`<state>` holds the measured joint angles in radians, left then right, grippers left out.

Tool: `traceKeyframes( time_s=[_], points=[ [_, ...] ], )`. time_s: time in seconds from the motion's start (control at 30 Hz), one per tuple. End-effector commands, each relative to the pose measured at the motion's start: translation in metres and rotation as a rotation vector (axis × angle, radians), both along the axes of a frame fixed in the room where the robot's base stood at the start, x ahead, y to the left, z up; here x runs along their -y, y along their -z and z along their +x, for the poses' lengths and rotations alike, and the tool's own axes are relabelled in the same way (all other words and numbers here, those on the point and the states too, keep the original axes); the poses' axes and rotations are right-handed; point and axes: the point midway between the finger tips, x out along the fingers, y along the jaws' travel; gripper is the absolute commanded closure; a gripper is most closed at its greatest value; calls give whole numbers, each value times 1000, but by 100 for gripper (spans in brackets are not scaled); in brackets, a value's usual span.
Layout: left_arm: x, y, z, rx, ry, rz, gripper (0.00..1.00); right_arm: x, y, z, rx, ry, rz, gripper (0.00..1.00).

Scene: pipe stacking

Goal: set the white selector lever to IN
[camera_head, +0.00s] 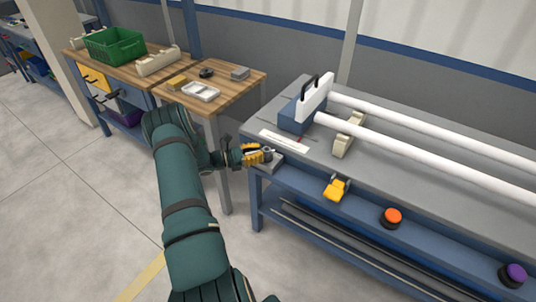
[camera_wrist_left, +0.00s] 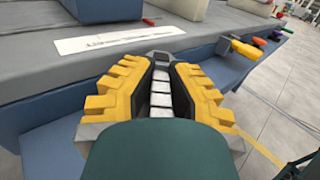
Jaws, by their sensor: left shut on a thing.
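My left gripper (camera_head: 262,154) is at the near left corner of the grey-topped bench (camera_head: 405,150). Its yellow-padded fingers (camera_wrist_left: 160,85) flank a narrow, pale, segmented piece in the left wrist view, which looks like the white selector lever (camera_wrist_left: 161,86). The fingers are closed on it and hide most of its shape. A grey block (camera_head: 268,166) sits below the fingertips at the bench edge. A white printed strip (camera_head: 285,140) lies beside it and shows in the left wrist view (camera_wrist_left: 118,40); its lettering is too small to read. My right gripper is out of view.
A yellow handle (camera_head: 337,188), an orange knob (camera_head: 392,216) and a purple knob (camera_head: 515,273) line the bench front. White pipes (camera_head: 430,150) and a blue block with a white plate (camera_head: 300,112) occupy the top. A wooden table (camera_head: 243,84) stands behind left.

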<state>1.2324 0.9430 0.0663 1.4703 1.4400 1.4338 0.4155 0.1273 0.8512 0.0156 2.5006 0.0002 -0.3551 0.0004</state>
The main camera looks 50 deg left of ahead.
Motion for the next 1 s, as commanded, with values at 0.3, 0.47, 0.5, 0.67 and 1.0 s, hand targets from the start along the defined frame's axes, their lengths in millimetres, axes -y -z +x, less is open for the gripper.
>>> traceKeyframes(
  time_s=[0.3,0.47,0.5,0.67,1.0],
  points=[
    [-2,-2,-1,6,5,1,100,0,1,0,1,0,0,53],
    [-2,-2,-1,6,4,2,100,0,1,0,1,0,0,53],
    [-2,-2,-1,6,4,2,75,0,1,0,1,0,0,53],
    [-2,-2,-1,4,4,2,55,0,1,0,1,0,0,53],
    [-7,0,-11,1,2,2,55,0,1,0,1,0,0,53]
  ],
)
